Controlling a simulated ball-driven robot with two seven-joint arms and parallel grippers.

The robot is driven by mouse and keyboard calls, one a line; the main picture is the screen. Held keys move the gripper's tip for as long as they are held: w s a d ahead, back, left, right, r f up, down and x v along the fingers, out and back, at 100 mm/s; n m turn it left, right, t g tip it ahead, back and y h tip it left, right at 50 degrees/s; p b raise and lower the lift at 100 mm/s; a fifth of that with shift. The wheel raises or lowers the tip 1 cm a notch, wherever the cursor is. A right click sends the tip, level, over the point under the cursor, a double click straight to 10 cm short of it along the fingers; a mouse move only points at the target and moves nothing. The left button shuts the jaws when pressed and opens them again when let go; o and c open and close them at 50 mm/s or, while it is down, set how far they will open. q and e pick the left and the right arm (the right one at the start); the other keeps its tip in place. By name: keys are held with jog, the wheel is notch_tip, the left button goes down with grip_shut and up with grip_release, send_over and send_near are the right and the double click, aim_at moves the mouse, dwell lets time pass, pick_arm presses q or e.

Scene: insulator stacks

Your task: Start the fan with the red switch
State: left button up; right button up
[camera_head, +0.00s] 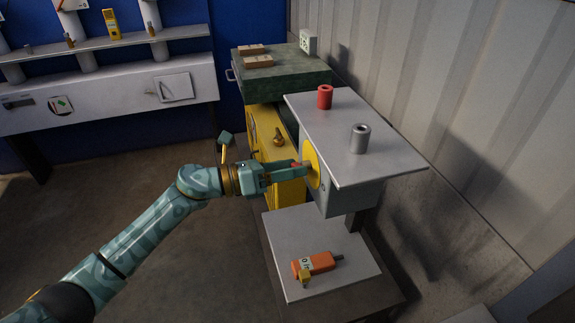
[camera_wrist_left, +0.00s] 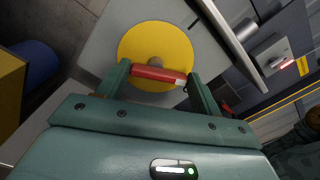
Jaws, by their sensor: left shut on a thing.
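The red switch (camera_wrist_left: 158,75) is a short red bar handle on a round yellow plate (camera_wrist_left: 180,40) on the side of a grey box. In the head view, the yellow plate (camera_head: 312,165) shows edge-on on the grey box (camera_head: 345,200) under a metal shelf top. My left gripper (camera_head: 298,168) reaches it from the left. In the left wrist view, the fingers of my left gripper (camera_wrist_left: 158,82) are at the two ends of the red bar, shut on it. The bar lies across the plate, slightly tilted. I cannot make out a fan. My right gripper is out of view.
The metal top (camera_head: 340,125) carries a red cylinder (camera_head: 325,97) and a grey cylinder (camera_head: 360,139). Below, an orange tool (camera_head: 313,264) lies on a pale board (camera_head: 350,272). A yellow cabinet (camera_head: 275,160) stands behind my gripper. A corrugated wall (camera_head: 450,90) closes the right side.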

pick_arm(q)
jog(key=n+p, duration=0.1)
jog(key=n, duration=0.1)
jog(key=n+p, duration=0.1)
jog(key=n, duration=0.3)
jog(key=shift+w+a+r+n+p, duration=0.1)
jog(key=shift+w+r+n+p, duration=0.1)
jog(key=shift+r+n+p, duration=0.15)
jog(key=n, duration=0.1)
jog(key=n+p, duration=0.1)
jog(key=n, duration=0.1)
jog(key=n+p, duration=0.1)
jog(key=n, duration=0.1)
jog(key=shift+w+a+f, duration=0.1)
jog(key=shift+w+f, duration=0.05)
jog(key=shift+f, duration=0.1)
jog(key=shift+n, duration=0.35)
jog(key=o, duration=1)
jog(key=shift+f, duration=0.1)
